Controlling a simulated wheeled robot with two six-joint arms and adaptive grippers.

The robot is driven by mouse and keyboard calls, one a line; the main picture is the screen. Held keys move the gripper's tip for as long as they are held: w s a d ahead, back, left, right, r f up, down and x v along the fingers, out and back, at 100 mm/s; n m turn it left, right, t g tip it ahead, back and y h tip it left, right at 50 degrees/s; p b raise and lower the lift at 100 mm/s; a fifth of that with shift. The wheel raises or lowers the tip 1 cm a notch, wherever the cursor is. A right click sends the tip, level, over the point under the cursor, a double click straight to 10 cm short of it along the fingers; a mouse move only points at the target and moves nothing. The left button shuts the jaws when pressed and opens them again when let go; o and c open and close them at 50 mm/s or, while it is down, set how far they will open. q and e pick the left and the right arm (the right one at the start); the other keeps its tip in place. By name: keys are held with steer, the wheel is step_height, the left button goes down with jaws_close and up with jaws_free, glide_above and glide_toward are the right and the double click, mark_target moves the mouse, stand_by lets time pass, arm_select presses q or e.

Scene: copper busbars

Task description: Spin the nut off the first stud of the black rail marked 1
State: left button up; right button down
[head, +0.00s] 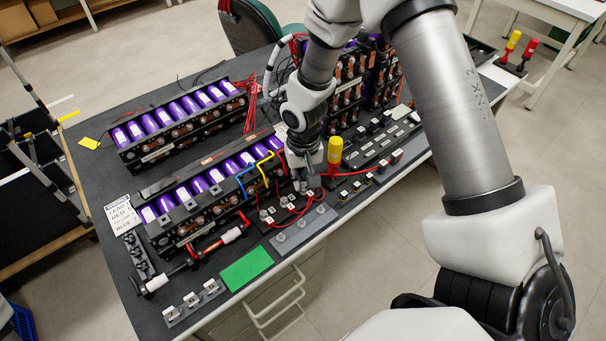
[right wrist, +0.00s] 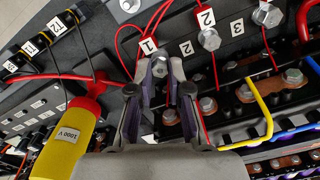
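In the right wrist view a silver nut (right wrist: 159,68) on a stud shows between my right gripper's two fingertips (right wrist: 162,76), just below a white label 1 (right wrist: 148,45). The fingers stand apart on either side of it; I cannot tell whether they touch it. Other bolt heads show up and right along the black rail surface, beside labels 2 (right wrist: 206,17) and 3 (right wrist: 237,27). In the head view my right gripper (head: 302,184) points down at the bench beside the red wires and hides the nut. My left gripper is not in view.
A yellow 1000 V tool (right wrist: 62,138) stands close by; it also shows in the head view (head: 335,150). Red, yellow and blue leads pass nearby. Purple-cell battery modules (head: 185,110) fill the bench behind. A green mat (head: 246,268) lies clear at the front.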

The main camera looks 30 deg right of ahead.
steer(key=shift+r+n+p, duration=0.15)
steer(key=shift+n+p, duration=0.15)
steer(key=shift+p, duration=0.05)
steer(key=shift+r+n+p, duration=0.15)
steer(key=shift+n+p, duration=0.85)
steer(key=shift+f+n, duration=0.25)
steer(key=shift+n, duration=0.25)
steer(key=shift+r+n+p, duration=0.15)
steer(key=shift+n+p, duration=0.35)
steer(key=shift+p, duration=0.15)
steer(key=shift+n+p, duration=0.7)
steer(key=shift+n, duration=0.2)
steer(key=shift+f, duration=0.2)
steer(key=shift+r+p, duration=0.55)
steer(key=shift+r, duration=0.1)
